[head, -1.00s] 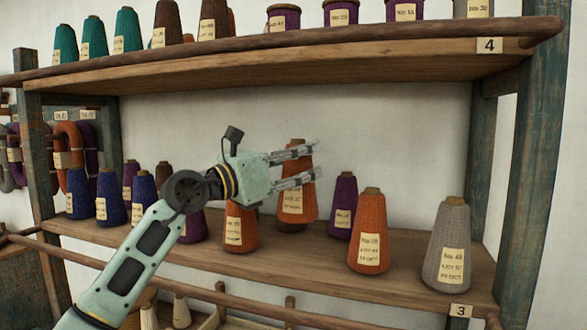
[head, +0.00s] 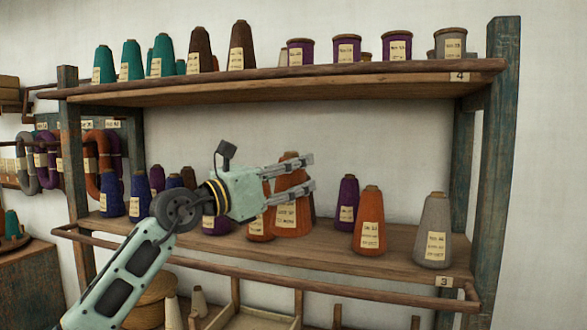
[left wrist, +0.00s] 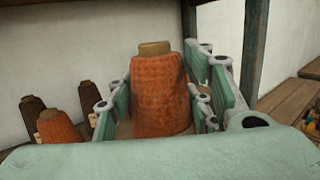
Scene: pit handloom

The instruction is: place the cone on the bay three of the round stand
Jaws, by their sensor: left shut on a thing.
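My left gripper (head: 308,173) is shut on an orange cone (head: 291,207), with one finger on each side of its upper part. The cone is upright, with a cream label, in front of the shelf marked 3; I cannot tell its exact gap from the board. In the left wrist view the orange cone (left wrist: 160,95) stands between the green finger pads. My right gripper is not in view.
Shelf 3 (head: 400,262) carries other orange, purple, blue and grey cones close around the held one. A wooden rail (head: 270,275) runs along its front. Shelf 4 (head: 290,90) is above, with teal and brown cones and purple spools. A post (head: 72,160) stands at left.

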